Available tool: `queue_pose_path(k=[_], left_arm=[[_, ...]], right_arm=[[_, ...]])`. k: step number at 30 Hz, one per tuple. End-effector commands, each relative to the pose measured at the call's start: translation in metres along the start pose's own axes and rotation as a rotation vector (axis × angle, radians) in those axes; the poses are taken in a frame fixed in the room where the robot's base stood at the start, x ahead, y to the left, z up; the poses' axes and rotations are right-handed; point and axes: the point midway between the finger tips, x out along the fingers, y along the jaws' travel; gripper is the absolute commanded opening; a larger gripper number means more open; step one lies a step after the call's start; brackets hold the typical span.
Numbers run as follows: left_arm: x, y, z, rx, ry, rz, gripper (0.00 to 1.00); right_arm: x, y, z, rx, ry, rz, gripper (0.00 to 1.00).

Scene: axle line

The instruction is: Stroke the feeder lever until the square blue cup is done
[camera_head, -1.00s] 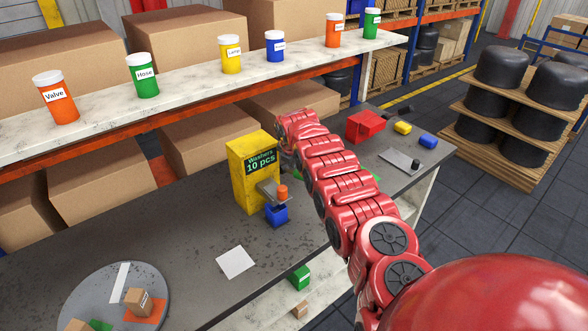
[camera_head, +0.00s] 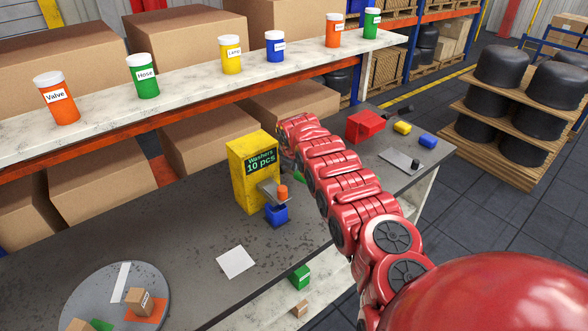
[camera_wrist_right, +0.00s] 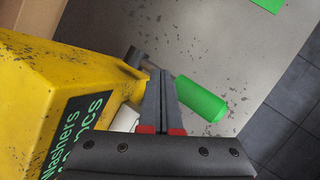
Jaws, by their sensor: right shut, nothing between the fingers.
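The yellow feeder (camera_head: 250,175), marked "Washers 10 pcs", stands on the grey bench. Its grey chute (camera_head: 268,192) slopes down over the square blue cup (camera_head: 276,215). The cup's contents cannot be made out. In the right wrist view the feeder (camera_wrist_right: 50,85) is at the left, and the lever's green handle (camera_wrist_right: 203,100) sticks out beside my right gripper (camera_wrist_right: 162,75). That gripper is shut and empty, its fingers pointing across the lever close to the handle. Whether they touch cannot be told. In the head view the fingers are hidden. My left gripper is not in view.
An orange piece (camera_head: 282,191) is by the chute. A white card (camera_head: 236,262) lies in front. A round grey turntable (camera_head: 100,300) is at lower left. A red box (camera_head: 365,126) and yellow and blue pieces are at the bench's far right. Labelled jars line the shelf (camera_head: 200,82).

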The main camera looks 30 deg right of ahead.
Motion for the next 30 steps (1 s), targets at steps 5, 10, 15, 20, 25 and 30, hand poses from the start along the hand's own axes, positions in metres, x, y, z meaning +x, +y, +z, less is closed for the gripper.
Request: queue_pose_path(k=[5, 10, 15, 20, 25, 30], left_arm=[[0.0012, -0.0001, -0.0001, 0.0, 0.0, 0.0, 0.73], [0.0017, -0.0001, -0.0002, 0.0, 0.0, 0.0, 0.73], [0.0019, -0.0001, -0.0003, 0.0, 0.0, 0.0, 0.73], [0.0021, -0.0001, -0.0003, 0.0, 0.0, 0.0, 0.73], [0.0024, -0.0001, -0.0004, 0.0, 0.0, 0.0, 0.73], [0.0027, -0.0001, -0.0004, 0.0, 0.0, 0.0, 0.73]], right_arm=[[0.0014, -0.0015, -0.0018, 0.0, 0.002, -0.001, 0.0], [0.003, -0.0025, -0.0033, 0.0, 0.002, -0.002, 0.0], [0.0044, -0.0035, -0.0041, 0.0, 0.002, -0.002, 0.0], [0.0057, -0.0043, -0.0049, 0.0, 0.002, -0.001, 0.0], [0.007, -0.0051, -0.0055, 0.0, 0.001, -0.001, 0.0], [0.0084, -0.006, -0.0062, 0.0, 0.0, 0.0, 0.0]])
